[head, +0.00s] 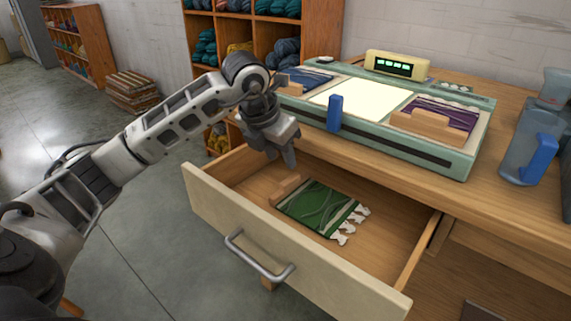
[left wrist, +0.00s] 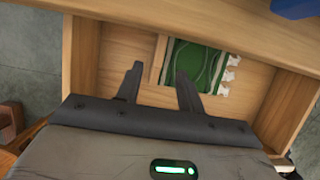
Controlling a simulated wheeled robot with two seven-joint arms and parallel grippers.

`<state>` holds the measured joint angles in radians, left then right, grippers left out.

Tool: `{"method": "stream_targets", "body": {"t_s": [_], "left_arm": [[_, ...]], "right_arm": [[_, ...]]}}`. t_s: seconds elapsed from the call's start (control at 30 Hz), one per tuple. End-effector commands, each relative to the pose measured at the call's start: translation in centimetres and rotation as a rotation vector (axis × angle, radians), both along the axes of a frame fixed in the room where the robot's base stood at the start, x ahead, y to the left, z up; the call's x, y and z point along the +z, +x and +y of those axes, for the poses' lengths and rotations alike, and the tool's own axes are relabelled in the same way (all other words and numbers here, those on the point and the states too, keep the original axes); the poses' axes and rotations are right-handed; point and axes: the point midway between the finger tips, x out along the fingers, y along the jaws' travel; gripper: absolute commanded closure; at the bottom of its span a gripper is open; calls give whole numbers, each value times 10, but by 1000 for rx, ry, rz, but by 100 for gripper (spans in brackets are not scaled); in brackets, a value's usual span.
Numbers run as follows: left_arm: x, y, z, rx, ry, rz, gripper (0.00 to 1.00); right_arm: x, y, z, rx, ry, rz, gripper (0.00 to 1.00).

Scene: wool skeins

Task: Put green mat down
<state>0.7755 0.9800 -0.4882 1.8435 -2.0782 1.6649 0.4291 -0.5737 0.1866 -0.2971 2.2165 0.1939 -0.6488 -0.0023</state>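The green mat (head: 318,206) lies flat in the open drawer (head: 290,262), with white tassels at its right end and a wooden grip bar (head: 286,188) at its left end. My left gripper (head: 284,158) hangs over the drawer, above and apart from the bar. In the left wrist view, the left gripper (left wrist: 158,82) has its fingers spread with nothing between them. The wooden bar (left wrist: 158,58) shows just beyond the gap, and the green mat (left wrist: 198,66) is partly behind one finger. My right gripper is not in view.
A pale green tray-like device (head: 455,163) stands on the desk, with a lit panel (head: 358,102), a purple mat (head: 447,112) and a blue mat (head: 306,79). A blue-handled jug (head: 520,148) stands at the right. The drawer floor right of the mat is clear.

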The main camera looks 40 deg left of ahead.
Motion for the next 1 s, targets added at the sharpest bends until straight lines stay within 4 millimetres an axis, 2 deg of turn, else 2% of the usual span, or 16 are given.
{"method": "stream_targets", "body": {"t_s": [0.03, 0.2, 0.83, 0.93, 1.0], "left_arm": [[11, -4, 1, -1, 3, -2, 62], [29, -11, 1, 1, 0, -1, 62], [33, -14, 1, 0, 0, 0, 62], [40, -14, 1, 0, 0, 0, 62], [54, -14, 1, 0, 0, -1, 62]], "right_arm": [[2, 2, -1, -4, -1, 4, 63], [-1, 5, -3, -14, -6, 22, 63], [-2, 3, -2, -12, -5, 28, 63], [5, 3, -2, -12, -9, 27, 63], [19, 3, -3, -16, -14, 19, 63]]}}
